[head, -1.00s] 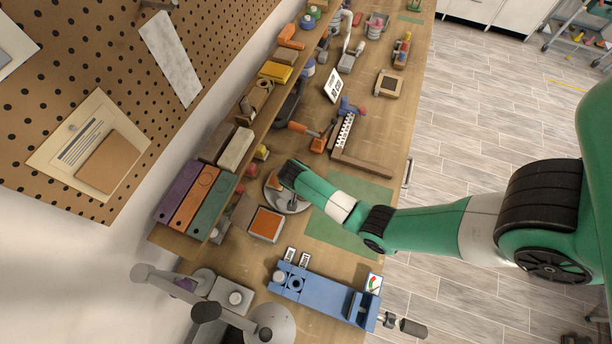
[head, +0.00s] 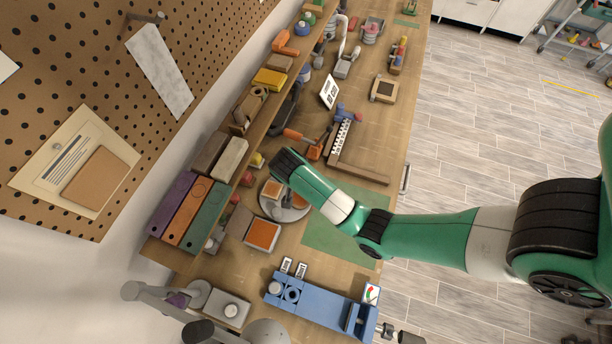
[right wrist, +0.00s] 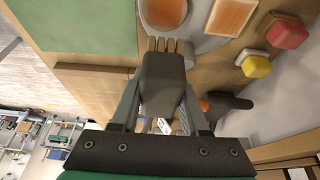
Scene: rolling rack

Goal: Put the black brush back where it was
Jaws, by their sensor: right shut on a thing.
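The black brush (right wrist: 165,75) is held between the two fingers of my right gripper (right wrist: 164,98) in the right wrist view. Its dark body points away from the palm, and tan bristle tufts show at its far end. In the head view my right gripper (head: 284,162) is just above the round grey plate (head: 297,214), near the shelf edge; the brush is hidden there by the wrist. The plate also shows at the top of the right wrist view, with a round orange-brown pad (right wrist: 164,12) on it. My left gripper is not in view.
The orange square tray (head: 262,235) lies beside the plate, and the green mat (head: 335,238) is bare. A shelf with purple, orange and green boxes (head: 207,215) runs along the wall. Yellow (right wrist: 257,66) and red (right wrist: 287,33) blocks stand near the brush.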

